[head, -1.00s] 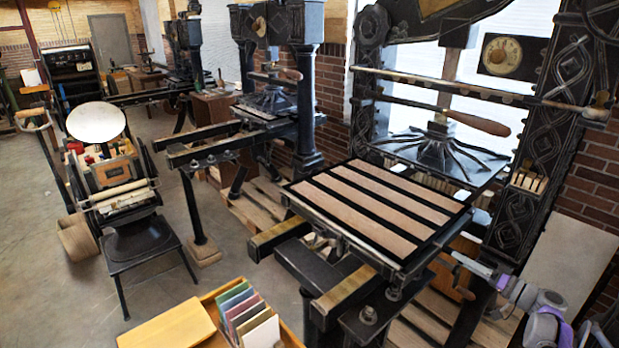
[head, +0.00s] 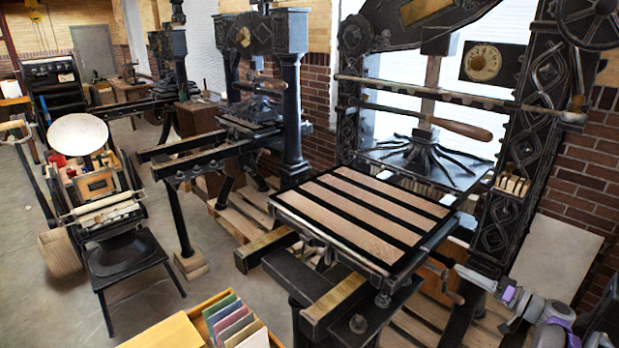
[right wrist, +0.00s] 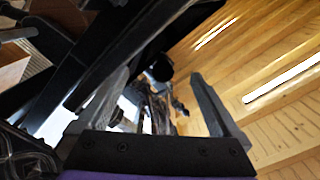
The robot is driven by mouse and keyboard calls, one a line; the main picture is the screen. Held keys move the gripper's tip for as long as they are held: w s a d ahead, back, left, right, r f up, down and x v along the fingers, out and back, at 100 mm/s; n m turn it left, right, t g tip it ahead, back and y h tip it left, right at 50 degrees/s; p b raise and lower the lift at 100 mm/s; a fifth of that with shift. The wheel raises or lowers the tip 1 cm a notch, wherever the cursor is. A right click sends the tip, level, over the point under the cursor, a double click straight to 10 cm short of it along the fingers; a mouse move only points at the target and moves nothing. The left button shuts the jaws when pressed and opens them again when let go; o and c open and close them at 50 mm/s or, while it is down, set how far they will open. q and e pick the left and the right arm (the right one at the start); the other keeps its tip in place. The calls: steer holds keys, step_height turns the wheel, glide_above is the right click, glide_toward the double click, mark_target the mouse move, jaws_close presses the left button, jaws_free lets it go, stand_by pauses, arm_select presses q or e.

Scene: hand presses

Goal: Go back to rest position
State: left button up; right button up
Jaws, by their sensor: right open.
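My right gripper (head: 436,264) comes in from the lower right, beside the right edge of the large hand press's bed (head: 310,210). Its two fingers are apart in the right wrist view (right wrist: 158,78), with nothing between them. The black iron press (head: 520,150) stands behind it, with a wooden-handled bar (head: 460,129) across its front. Whether the gripper touches the press cannot be told. My left gripper is not in view.
An open wooden box (head: 205,303) with coloured books or folders is at the bottom. A small press with a round plate (head: 78,134) stands at the left. More presses stand behind. Bare floor (head: 140,290) shows at the left. A brick wall is on the right.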

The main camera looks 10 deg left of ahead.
steer(key=s+a+r+m+g+h, duration=0.3)
steer(key=s+a+h, duration=0.4)
steer(key=s+a, duration=0.9)
steer(key=s+d+f+h, duration=0.2)
steer(key=s, duration=0.7)
steer(key=s+d+f+g+h, duration=0.1)
steer(key=s+f+h, duration=0.2)
steer(key=s, duration=0.6)
steer(key=s+d+f+n+h, duration=0.1)
steer(key=s+d+f+h, duration=0.1)
steer(key=s, duration=0.8)
steer(key=shift+d+f+h, duration=0.35)
steer(key=shift+f+h, duration=0.05)
steer(key=shift+f, duration=0.05)
